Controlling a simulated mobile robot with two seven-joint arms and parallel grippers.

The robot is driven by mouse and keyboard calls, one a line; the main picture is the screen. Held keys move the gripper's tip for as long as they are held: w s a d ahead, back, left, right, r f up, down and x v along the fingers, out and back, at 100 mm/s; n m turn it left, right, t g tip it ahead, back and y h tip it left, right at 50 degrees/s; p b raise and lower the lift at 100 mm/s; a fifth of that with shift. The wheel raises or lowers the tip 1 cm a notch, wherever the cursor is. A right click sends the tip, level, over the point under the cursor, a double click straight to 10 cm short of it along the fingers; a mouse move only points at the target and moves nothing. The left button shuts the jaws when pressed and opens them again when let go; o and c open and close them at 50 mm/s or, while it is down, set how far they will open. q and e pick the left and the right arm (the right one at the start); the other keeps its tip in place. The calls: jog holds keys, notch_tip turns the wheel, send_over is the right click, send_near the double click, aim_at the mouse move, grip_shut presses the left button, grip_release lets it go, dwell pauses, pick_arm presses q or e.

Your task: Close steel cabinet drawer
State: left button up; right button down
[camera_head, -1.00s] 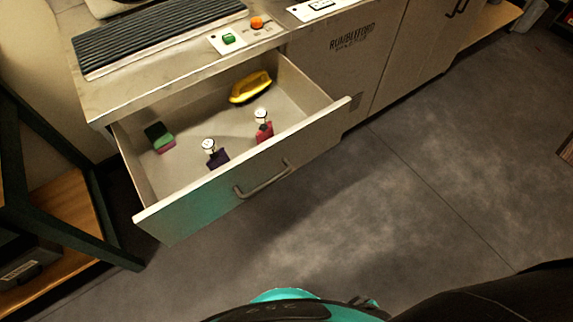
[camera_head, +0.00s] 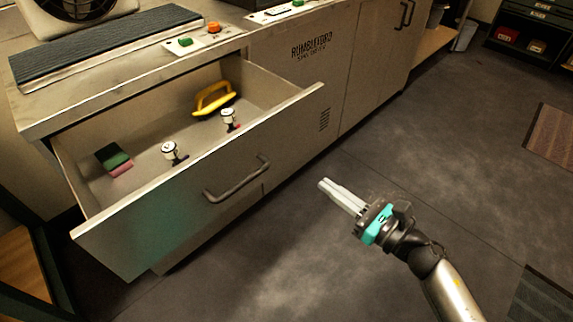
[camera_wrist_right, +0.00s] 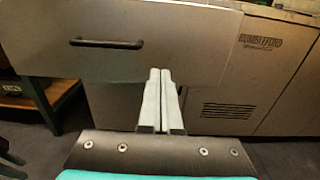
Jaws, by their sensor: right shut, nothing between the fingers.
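The steel cabinet drawer (camera_head: 190,205) stands pulled out of the steel cabinet (camera_head: 290,60). Its front carries a dark bar handle (camera_head: 237,182). Inside lie a yellow-handled thing (camera_head: 214,100), a green and pink sponge (camera_head: 114,158) and two small bottles with white tops (camera_head: 170,150) (camera_head: 229,117). My right gripper (camera_head: 324,184) is shut and empty, to the right of the drawer front and apart from it. In the right wrist view, the shut fingers (camera_wrist_right: 159,75) point at the cabinet, with the drawer front (camera_wrist_right: 130,18) and its handle (camera_wrist_right: 107,43) above left. My left gripper is not in view.
The cabinet top holds a ribbed dark mat (camera_head: 110,45) and panels with green and orange buttons (camera_head: 205,38). A dark-framed shelf (camera_head: 20,230) stands at the lower left. The floor (camera_head: 400,150) right of the drawer is clear.

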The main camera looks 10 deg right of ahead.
send_near(273, 147)
jog(key=x, duration=0.5)
jog(key=shift+w+b, duration=0.2)
jog(key=shift+b, duration=0.2)
jog(key=shift+x, duration=0.75)
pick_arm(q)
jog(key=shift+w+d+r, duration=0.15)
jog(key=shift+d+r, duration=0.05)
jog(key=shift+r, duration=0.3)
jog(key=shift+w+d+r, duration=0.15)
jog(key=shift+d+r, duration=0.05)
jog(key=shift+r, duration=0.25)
pick_arm(e)
jog(key=shift+a, duration=0.1)
jog(key=shift+a, duration=0.1)
